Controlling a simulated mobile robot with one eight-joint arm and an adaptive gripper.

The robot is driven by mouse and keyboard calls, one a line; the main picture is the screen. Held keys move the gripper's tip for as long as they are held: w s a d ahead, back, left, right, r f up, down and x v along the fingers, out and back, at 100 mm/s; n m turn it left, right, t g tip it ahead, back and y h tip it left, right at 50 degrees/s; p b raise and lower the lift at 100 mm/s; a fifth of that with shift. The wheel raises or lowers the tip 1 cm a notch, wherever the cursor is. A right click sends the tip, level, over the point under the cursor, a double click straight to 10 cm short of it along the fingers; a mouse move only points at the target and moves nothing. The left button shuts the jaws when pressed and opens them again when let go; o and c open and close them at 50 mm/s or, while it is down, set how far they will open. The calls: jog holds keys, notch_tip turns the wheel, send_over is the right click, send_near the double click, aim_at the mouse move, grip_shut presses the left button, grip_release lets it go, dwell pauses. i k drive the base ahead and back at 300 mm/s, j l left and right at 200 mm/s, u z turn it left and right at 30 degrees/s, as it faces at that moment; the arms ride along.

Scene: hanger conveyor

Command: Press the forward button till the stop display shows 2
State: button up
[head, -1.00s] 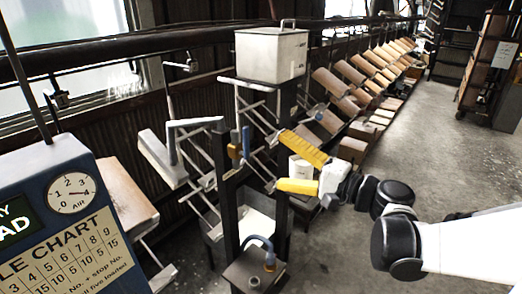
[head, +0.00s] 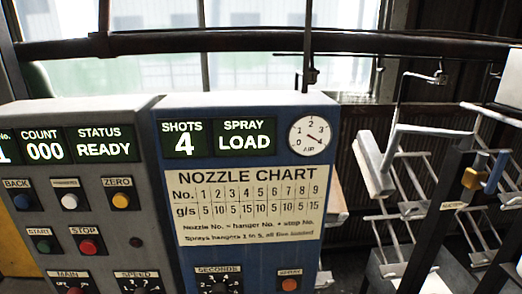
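A grey control panel (head: 150,215) stands at the left. The white one, between BACK and ZERO, looks like the forward button. A display (head: 4,150) cut off by the left picture edge has "No." over it and shows what looks like a 1. The COUNT display (head: 43,151) reads 000 and STATUS (head: 103,147) reads READY. My gripper is out of view.
A blue panel (head: 325,150) stands beside it, showing SHOTS 4, SPRAY LOAD, a nozzle chart (head: 247,205) and an air dial (head: 309,134). A green START button (head: 43,247) and red STOP button (head: 87,246) sit below the top row. Hanger racks (head: 400,215) stand at the right.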

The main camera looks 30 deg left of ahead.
aim_at(70, 201)
jog(key=u, duration=2.5)
